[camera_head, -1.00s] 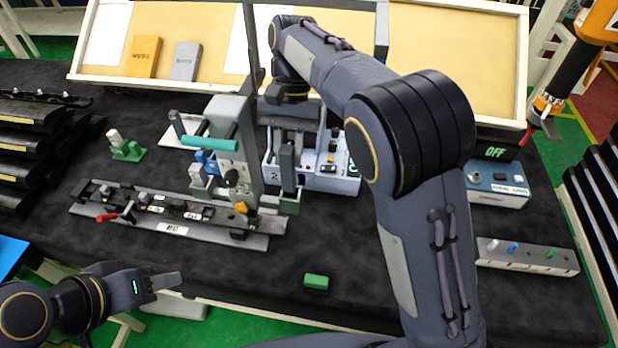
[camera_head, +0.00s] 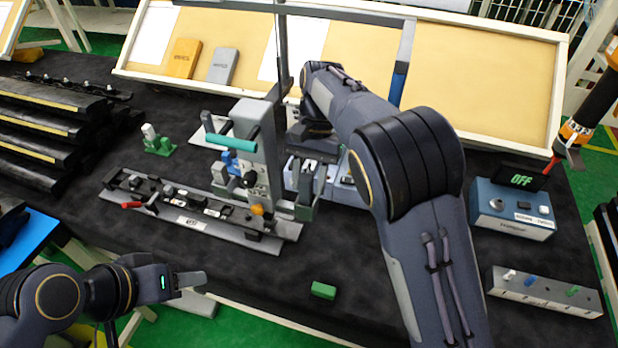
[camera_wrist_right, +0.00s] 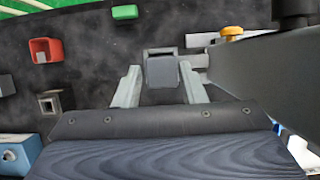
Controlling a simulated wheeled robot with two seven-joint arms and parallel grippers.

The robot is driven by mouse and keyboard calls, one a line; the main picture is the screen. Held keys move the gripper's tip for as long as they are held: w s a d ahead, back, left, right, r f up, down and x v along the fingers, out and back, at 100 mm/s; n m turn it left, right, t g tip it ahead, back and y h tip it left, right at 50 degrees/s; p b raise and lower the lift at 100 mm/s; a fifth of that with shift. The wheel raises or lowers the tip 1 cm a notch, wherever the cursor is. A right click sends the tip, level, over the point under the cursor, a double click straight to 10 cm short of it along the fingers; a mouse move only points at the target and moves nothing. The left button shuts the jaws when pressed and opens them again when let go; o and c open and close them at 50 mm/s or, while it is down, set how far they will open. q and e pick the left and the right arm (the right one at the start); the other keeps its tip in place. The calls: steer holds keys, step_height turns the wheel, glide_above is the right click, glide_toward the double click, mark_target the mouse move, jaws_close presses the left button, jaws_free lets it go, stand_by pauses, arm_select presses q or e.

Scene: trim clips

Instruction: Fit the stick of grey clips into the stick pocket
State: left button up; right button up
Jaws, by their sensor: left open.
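My right gripper (camera_wrist_right: 160,68) points down beside the lever station, its two pale fingers apart. A grey block with a dark top (camera_wrist_right: 161,71) shows between the fingers, with gaps on both sides; I cannot tell if it is the stick of grey clips. In the head view my right gripper (camera_head: 306,178) is partly hidden by my arm. A grey square holder with a dark hole (camera_wrist_right: 50,102) and a red hollow one (camera_wrist_right: 45,50) stand to the left in the wrist view; I cannot tell which is the stick pocket. My left gripper (camera_head: 190,284) is open and empty at the bench's front edge.
The lever station (camera_head: 247,150) with a teal handle and the grey rail fixture (camera_head: 190,215) stand left of my right gripper. A green block (camera_head: 323,290) lies at the front. A blue OFF box (camera_head: 510,215) and a clip strip (camera_head: 543,290) stand at right.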

steer(key=shift+o, duration=0.6)
steer(key=shift+a, duration=0.1)
steer(key=shift+r, duration=0.1)
steer(key=v, duration=0.7)
steer(key=shift+r, duration=0.3)
steer(key=shift+w, duration=0.1)
